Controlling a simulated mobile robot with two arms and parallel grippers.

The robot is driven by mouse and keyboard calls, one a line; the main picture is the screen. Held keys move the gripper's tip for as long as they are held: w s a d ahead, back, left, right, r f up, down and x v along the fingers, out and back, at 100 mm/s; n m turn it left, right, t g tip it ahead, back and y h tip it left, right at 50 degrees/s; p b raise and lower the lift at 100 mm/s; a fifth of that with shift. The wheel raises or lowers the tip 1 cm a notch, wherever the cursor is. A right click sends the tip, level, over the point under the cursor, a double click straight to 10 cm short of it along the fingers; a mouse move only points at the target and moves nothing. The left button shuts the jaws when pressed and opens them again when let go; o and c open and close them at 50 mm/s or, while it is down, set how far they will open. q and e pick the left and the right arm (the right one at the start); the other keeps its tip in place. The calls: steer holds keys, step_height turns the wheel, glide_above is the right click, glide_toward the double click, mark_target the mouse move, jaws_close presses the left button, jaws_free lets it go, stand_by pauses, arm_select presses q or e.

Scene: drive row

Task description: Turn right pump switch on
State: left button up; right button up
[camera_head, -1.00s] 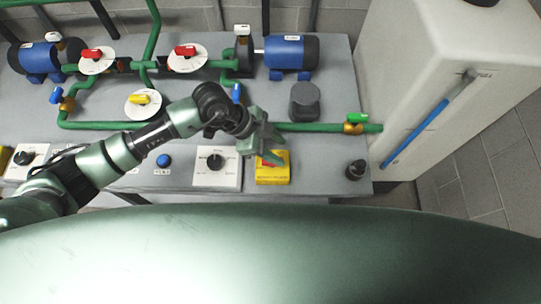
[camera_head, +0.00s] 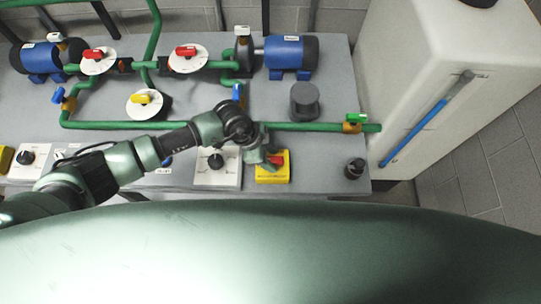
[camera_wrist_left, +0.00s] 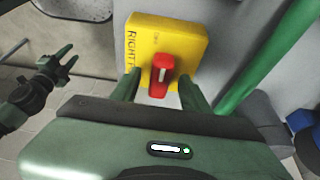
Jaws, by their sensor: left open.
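The right pump switch is a yellow box (camera_head: 272,178) with a red knob (camera_head: 277,158), on the front edge of the bench. In the left wrist view the box (camera_wrist_left: 190,35) bears partly hidden lettering starting "RIGHT". The red knob (camera_wrist_left: 158,88) has a white stripe on its handle. My left gripper (camera_head: 262,160) is over the box in the head view. In the left wrist view it is open (camera_wrist_left: 160,92), one finger on either side of the knob, with gaps showing. My right gripper (camera_wrist_left: 56,58) shows at the left of that view, open and empty.
A white dial panel (camera_head: 215,178) is left of the switch. A small black knob (camera_head: 354,168) stands to the right. A green pipe (camera_head: 310,127) with a green-handled valve (camera_head: 357,119) runs behind. A white tank (camera_head: 430,70) stands right of the bench.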

arm_select(q)
steer(key=shift+c, duration=0.3)
jaws_close()
